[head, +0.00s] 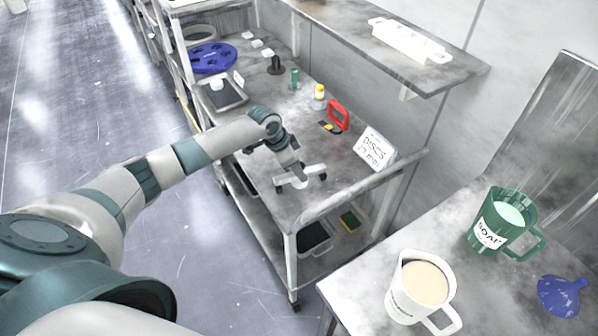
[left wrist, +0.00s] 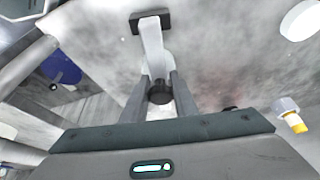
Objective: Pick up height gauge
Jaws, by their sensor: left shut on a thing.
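My left gripper (head: 301,180) is over the near end of the cart's top. In the left wrist view, its fingers (left wrist: 159,85) are shut on a pale upright piece with a dark block at its far end, which I take to be the height gauge (left wrist: 153,45). A dark round part of it sits between the fingers. In the head view the gripper largely hides the gauge. I cannot tell whether the gauge touches the cart top. My right gripper is not in view.
The cart top (head: 272,208) holds a "DISCS" sign (head: 374,148), red frame (head: 345,112), yellow-marked bottle (head: 319,97), black stand (head: 275,66), tray (head: 222,93) and blue disc (head: 213,58). The right table holds a green mug (head: 487,236), white mug (head: 405,303) and blue funnel (head: 562,294).

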